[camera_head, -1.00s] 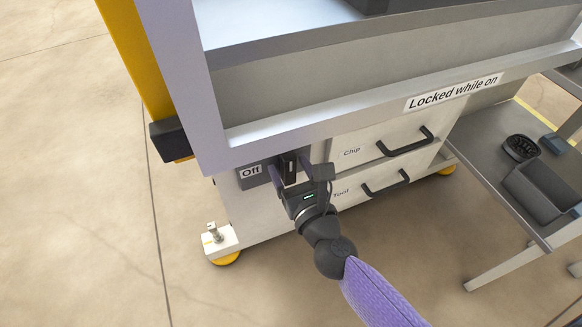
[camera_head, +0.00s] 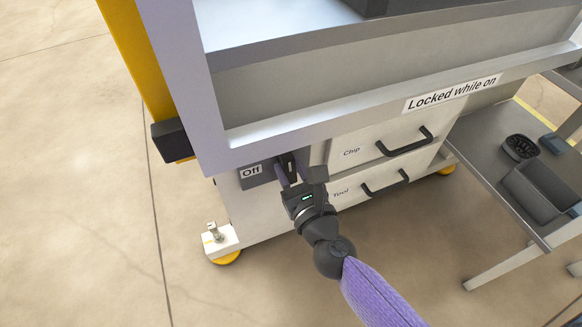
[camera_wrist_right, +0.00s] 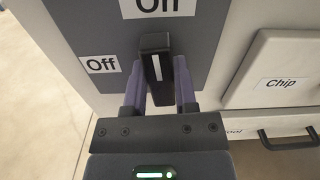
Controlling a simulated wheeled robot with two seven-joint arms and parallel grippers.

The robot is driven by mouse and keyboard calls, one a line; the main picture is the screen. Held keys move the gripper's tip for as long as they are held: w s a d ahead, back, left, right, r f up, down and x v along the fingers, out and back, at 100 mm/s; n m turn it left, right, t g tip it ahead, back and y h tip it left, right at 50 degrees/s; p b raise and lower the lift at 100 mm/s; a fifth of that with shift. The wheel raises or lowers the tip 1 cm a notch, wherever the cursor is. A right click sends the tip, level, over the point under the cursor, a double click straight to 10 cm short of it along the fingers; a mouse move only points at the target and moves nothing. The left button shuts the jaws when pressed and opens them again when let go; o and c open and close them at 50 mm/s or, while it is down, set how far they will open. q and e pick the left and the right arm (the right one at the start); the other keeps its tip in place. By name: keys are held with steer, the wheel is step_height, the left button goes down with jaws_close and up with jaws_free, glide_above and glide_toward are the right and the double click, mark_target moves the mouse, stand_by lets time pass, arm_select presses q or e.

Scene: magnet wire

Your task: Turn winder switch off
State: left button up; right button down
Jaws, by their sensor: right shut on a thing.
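The winder switch is a black handle with a white line (camera_wrist_right: 156,66), mounted on a dark grey panel (camera_wrist_right: 92,28). In the right wrist view the handle stands nearly upright. It points towards a label cut by the top edge; an "Off" label (camera_wrist_right: 101,65) is to its left. In the head view the switch (camera_head: 290,165) is partly hidden by my gripper. My right gripper (camera_head: 302,178) is shut on the handle, one purple-grey finger on each side (camera_wrist_right: 157,88). My left gripper is not in view.
Right of the switch are the Chip drawer (camera_head: 352,152) and the Tool drawer (camera_head: 342,193), both with black handles. A "Locked while on" label (camera_head: 453,92) is on the frame above. A grey side table (camera_head: 480,150) with a dark bin (camera_head: 540,192) stands at right. Floor at left is clear.

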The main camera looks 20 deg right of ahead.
steer(key=n+p, duration=0.1)
steer(key=n, duration=0.3)
steer(key=shift+a, duration=0.15)
steer(key=n+p, duration=0.1)
steer(key=n, duration=0.3)
steer(key=shift+a+n+p, duration=0.15)
steer(key=shift+n+p, duration=0.2)
steer(key=shift+n, duration=0.05)
steer(key=n+p, duration=0.1)
steer(key=n, duration=0.3)
steer(key=shift+f, duration=0.15)
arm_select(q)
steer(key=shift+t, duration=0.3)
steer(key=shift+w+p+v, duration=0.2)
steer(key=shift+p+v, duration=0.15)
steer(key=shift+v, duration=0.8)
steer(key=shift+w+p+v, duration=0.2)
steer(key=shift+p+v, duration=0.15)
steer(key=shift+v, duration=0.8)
arm_select(e)
steer(key=shift+f+n, duration=0.2)
steer(key=shift+n, duration=1.8)
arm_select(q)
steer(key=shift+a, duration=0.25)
arm_select(e)
steer(key=shift+f, duration=0.1)
